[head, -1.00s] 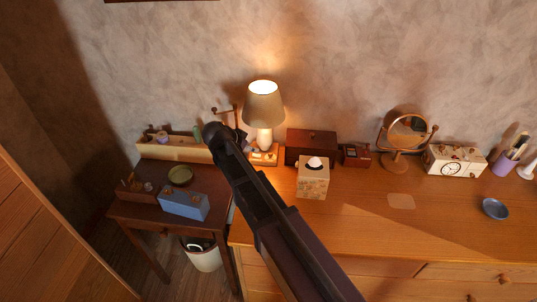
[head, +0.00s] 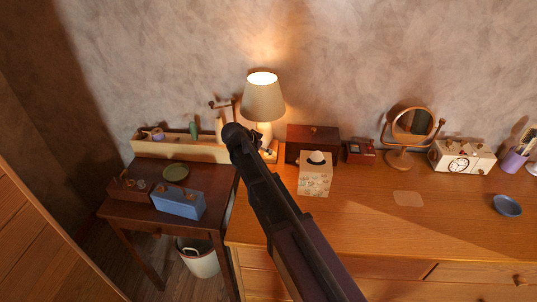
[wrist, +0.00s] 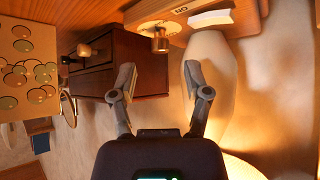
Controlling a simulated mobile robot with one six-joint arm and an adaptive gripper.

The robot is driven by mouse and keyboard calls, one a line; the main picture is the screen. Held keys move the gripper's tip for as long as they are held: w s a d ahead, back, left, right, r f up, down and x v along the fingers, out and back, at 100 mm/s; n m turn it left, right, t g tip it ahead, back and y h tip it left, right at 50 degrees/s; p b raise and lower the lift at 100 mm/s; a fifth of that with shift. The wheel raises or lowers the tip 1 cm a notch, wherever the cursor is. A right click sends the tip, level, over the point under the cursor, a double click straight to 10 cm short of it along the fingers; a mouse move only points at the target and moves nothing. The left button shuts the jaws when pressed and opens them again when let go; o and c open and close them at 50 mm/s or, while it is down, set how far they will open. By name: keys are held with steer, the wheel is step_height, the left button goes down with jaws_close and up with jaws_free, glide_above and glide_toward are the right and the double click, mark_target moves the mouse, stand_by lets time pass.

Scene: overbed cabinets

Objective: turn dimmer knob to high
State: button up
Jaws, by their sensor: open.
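The table lamp (head: 263,100) is lit and stands at the back of the dresser in the head view. Its pale body (wrist: 210,75) shows upside down in the wrist view. A small brass dimmer knob (wrist: 160,43) sits on a round plate on the wooden lamp base (wrist: 178,50), near a label with dark letters. My gripper (wrist: 160,85) is open and empty. Its two fingers are apart, and the knob appears between and beyond the fingertips, not touched. In the head view my arm hides the gripper and the knob.
A dark wooden box (head: 312,140) and a tissue box (head: 314,175) stand right of the lamp. A small dark table (head: 165,212) is at left. The dresser's front middle is clear.

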mark_target(268, 156)
steer(key=shift+b+x, duration=0.8)
steer(key=shift+x, duration=0.75)
jaws_close()
steer(key=shift+s+d, duration=0.1)
steer(key=shift+d, duration=0.05)
